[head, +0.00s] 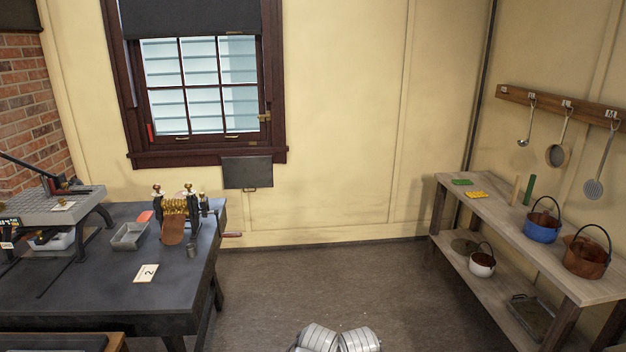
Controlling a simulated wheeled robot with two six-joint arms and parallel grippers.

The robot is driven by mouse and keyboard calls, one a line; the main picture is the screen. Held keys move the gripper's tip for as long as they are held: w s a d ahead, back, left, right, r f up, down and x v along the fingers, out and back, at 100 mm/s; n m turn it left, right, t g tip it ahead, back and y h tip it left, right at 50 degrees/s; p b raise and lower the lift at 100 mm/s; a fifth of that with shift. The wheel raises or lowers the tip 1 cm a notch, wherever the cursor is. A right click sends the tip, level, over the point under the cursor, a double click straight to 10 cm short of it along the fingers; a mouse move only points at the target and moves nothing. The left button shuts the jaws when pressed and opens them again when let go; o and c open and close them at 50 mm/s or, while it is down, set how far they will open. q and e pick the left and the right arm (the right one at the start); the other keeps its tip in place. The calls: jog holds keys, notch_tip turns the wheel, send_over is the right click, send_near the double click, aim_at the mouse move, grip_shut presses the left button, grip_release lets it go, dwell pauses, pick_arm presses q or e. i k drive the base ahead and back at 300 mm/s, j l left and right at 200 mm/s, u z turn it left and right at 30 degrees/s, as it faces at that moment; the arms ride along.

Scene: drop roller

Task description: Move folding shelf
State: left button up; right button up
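A dark grey rectangular panel (248,172), which looks like the folding shelf, is on the cream wall just below the right end of the window. It appears to hang flat against the wall. A small brass-coloured handle or catch (250,189) shows at its lower edge. Any hinge or bracket behind it is hidden. Neither of my grippers can be made out. Only silver ribbed parts, probably my own, show at the bottom middle, well away from the panel.
A dark workbench (100,292) at left carries a brass roller device (181,207), a grey tray (130,236) and a number card (146,273). A wooden two-level shelf unit (588,287) with pots stands at right. The floor (330,280) between them is clear.

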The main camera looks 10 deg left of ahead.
aim_at(244, 171)
jog(key=i+z, duration=0.15)
jog(key=i, duration=1.45)
jog(key=i+j+u, duration=0.1)
jog(key=i+u, duration=0.35)
jog(key=i, duration=0.15)
jog(key=i+l+u, duration=0.1)
jog(key=i+u, duration=0.35)
jog(key=i, duration=0.15)
jog(key=i+j+u, duration=0.15)
jog(key=i, duration=0.4)
jog(key=i+l+u, duration=0.15)
jog(key=i+l, duration=1.65)
jog(key=i, duration=0.1)
